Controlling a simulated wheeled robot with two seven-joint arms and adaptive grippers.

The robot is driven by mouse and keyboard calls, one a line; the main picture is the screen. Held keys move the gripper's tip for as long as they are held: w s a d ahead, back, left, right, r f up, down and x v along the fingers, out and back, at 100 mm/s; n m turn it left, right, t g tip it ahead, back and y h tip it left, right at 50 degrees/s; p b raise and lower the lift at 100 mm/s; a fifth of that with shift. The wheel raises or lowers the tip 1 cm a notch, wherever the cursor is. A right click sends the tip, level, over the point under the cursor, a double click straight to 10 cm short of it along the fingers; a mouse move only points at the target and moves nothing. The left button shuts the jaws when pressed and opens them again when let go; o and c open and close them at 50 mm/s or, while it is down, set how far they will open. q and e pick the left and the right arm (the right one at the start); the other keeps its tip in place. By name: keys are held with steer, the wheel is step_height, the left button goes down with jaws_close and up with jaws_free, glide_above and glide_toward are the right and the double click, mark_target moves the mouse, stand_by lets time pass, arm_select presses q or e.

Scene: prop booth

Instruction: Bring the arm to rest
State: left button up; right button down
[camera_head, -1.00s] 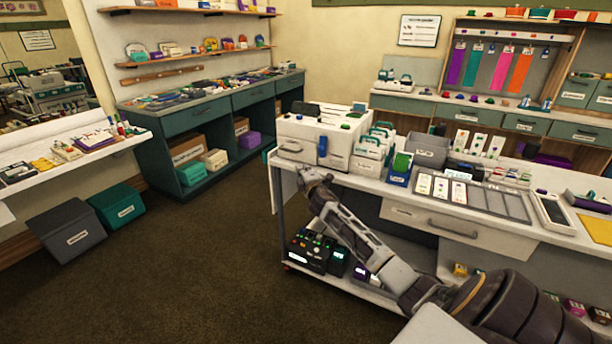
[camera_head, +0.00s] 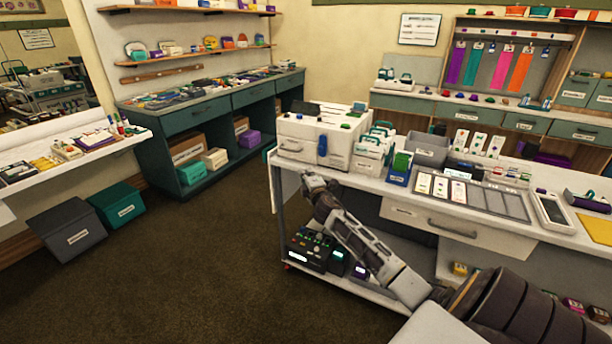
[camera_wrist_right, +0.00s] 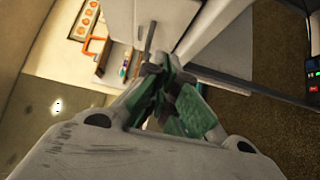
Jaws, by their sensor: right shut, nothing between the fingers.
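My right gripper (camera_head: 311,181) is at the end of the arm that comes in from the lower right in the head view. It is beside the left end of the white cart (camera_head: 277,187), just below the white case on top. In the right wrist view the green-padded fingers (camera_wrist_right: 160,66) meet at their tips, shut and empty. Whether the gripper touches the cart cannot be told. My left gripper is in neither view.
The white case (camera_head: 310,137) stands on the cart's top, near several boxes and a grey card tray (camera_head: 483,205). A dark device (camera_head: 310,250) with lit buttons sits on the lower shelf. Brown carpet (camera_head: 190,285) left of the cart is clear.

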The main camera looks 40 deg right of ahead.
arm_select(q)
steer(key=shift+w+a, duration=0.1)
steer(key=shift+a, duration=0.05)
